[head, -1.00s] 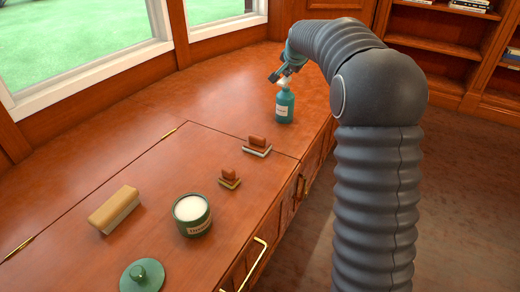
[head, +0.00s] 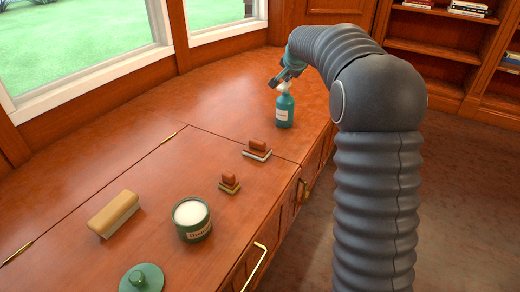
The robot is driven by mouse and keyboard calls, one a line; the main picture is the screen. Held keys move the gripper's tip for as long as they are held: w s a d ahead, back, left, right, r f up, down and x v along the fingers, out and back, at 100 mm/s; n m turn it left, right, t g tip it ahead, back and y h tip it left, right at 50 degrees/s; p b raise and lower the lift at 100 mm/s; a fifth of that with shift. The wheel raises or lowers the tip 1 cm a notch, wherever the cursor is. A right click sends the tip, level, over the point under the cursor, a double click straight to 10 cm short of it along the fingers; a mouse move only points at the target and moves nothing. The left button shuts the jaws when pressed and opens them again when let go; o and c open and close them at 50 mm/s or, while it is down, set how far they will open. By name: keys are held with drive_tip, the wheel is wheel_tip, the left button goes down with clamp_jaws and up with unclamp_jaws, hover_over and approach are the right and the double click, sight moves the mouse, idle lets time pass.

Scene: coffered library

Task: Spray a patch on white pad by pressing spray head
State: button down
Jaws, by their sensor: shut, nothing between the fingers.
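A teal spray bottle (head: 284,110) with a pale label and a whitish spray head (head: 284,88) stands upright on the wooden cabinet top, near its right edge. My gripper (head: 275,83) is shut and empty, right at the spray head. I cannot tell whether it touches the head. It partly hides the top of the bottle. A small brown-handled block with a white pad (head: 262,157) lies on the top, nearer and to the left of the bottle. No sprayed patch can be made out on it.
A similar block with a yellowish pad (head: 229,188), an open green jar (head: 193,232) with white contents, its green lid (head: 141,279) and a wooden brush (head: 114,214) lie nearer. The top behind the brush is clear. Windows line the left.

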drive_tip(key=shift+f, duration=0.55)
drive_tip(key=shift+s+f, duration=0.1)
idle(0.3)
drive_tip(key=shift+r, duration=0.35)
drive_tip(key=shift+r+p, duration=2.45)
drive_tip(key=shift+r, duration=0.7)
